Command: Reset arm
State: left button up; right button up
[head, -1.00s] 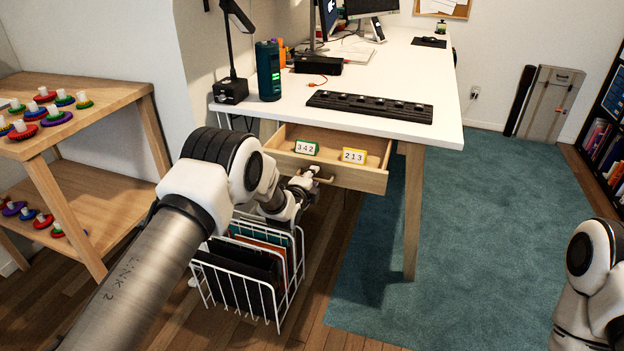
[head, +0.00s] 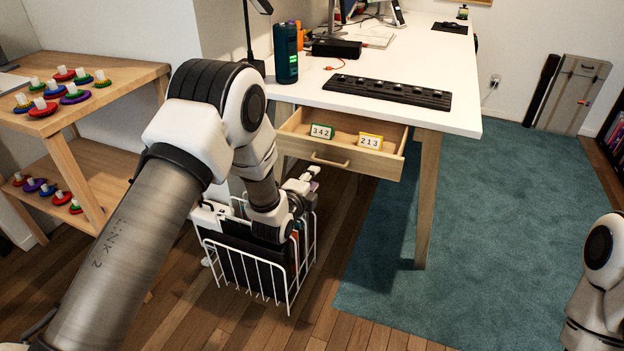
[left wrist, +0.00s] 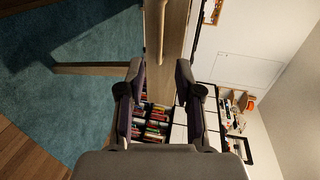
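My left arm comes in from the left and bends down in front of the desk. My left gripper (head: 304,184) is small and partly hidden in the head view, below and left of the handle (head: 330,161) of the open wooden drawer (head: 345,157). The left wrist view shows its two fingers (left wrist: 160,88) spread apart with nothing held between them. The drawer front and its handle (left wrist: 157,30) lie beyond the fingertips there. My right arm shows at the right edge of the head view; its gripper is out of frame.
The drawer holds number tags 342 (head: 321,131) and 213 (head: 370,141). A white wire file rack (head: 290,275) stands on the floor below my left arm. A wooden shelf (head: 125,78) with colored rings is at left. The teal rug (head: 500,240) is clear.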

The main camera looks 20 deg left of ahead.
pick_arm(q)
jog(key=s+a+f+n+g, duration=0.1)
jog(key=s+f+n+g, duration=0.4)
jog(key=s+f, duration=1.4)
jog(key=s+f+n+g, duration=0.3)
jog(key=s+f+g, duration=0.25)
jog(key=s, duration=0.65)
jog(key=s+n+g, duration=0.5)
jog(key=s+n, duration=0.5)
jog(key=s, duration=0.3)
notch_tip(320, 180, up, 19)
jog(key=p, duration=1.8)
jog(key=shift+n+y, duration=0.3)
jog(key=shift+n, duration=0.1)
